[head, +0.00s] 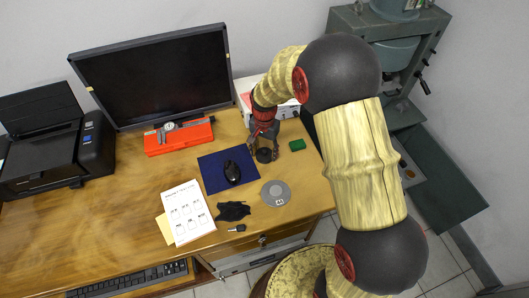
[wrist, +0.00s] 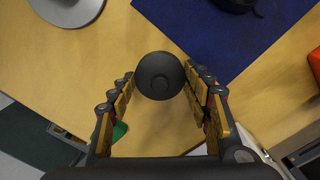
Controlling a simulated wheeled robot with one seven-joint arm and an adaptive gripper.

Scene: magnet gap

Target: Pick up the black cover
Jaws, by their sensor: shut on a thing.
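In the head view the black cover (head: 264,156) shows at my fingertips, near the right side of the wooden desk. My gripper (wrist: 161,82) points down and is shut on the cover, one finger on each side; it also shows in the head view (head: 265,152). I cannot tell whether the cover touches the desk or is slightly above it.
A blue mat (head: 213,176) with a black mouse (head: 232,172) lies left of my gripper. A green block (head: 297,145) is close on the right. An orange case (head: 180,137) stands behind.

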